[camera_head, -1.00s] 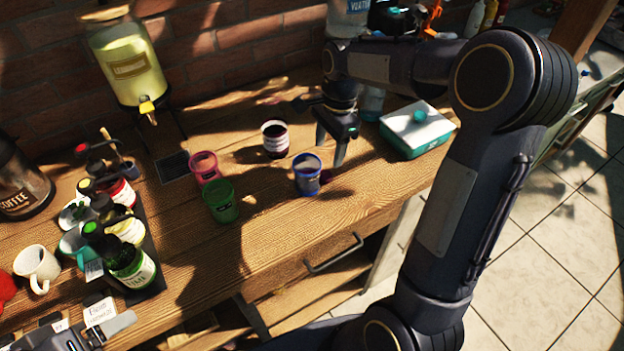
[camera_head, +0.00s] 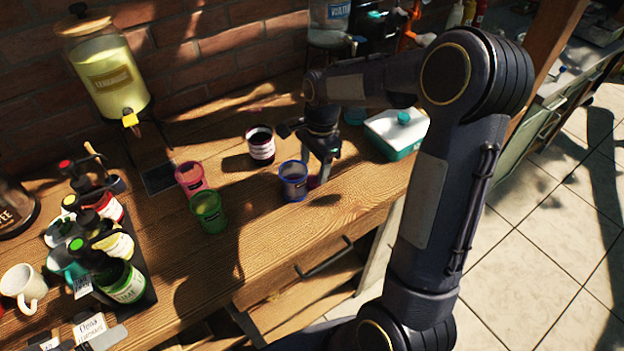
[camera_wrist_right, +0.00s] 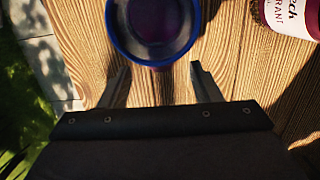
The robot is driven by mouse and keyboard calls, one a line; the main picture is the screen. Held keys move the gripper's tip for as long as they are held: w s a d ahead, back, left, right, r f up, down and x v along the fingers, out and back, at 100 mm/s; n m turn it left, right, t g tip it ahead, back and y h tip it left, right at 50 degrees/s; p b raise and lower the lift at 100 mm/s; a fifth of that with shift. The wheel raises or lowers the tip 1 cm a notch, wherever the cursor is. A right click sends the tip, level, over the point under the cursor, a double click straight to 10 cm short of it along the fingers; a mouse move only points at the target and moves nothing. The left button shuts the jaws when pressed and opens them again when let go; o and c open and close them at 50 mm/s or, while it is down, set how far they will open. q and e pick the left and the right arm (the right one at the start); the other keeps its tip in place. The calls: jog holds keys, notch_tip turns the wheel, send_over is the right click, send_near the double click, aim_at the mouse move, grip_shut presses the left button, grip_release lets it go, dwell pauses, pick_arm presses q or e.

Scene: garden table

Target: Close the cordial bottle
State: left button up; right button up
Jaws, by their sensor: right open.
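A short dark vessel with a white and red label (camera_head: 261,147), likely the cordial bottle, stands upright near the wall; its top looks dark and uncapped. Part of its label, ending in "RRANT", shows in the right wrist view (camera_wrist_right: 291,17). My right gripper (camera_head: 324,172) points down beside the blue-rimmed cup (camera_head: 293,183), open. In the right wrist view, the open fingers (camera_wrist_right: 158,75) are just below the cup rim (camera_wrist_right: 152,62). A small purple piece (camera_head: 314,181), possibly a cap, shows beside the cup, partly hidden.
A pink cup (camera_head: 190,180) and a green cup (camera_head: 208,214) stand left of the blue-rimmed cup. A teal-and-white box (camera_head: 397,137) is to the right. Several bottles stand in a rack (camera_head: 145,290) at left, near a white mug (camera_head: 23,288) and drink dispenser (camera_head: 110,77).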

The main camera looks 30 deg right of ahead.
aim_at(312, 180)
jog(key=f, duration=0.3)
jog(key=shift+a+f, duration=0.2)
jog(key=shift+f, duration=0.15)
jog(key=c, duration=1.1)
jog(key=shift+r, duration=0.1)
jog(key=shift+c, duration=0.2)
notch_tip(312, 180, up, 3)
jog(key=shift+r, duration=0.2)
jog(key=s+r+b, duration=0.2)
jog(key=s+r, duration=0.7)
jog(key=s, duration=0.5)
jog(key=shift+d+r, duration=0.25)
jog(key=shift+d, duration=0.15)
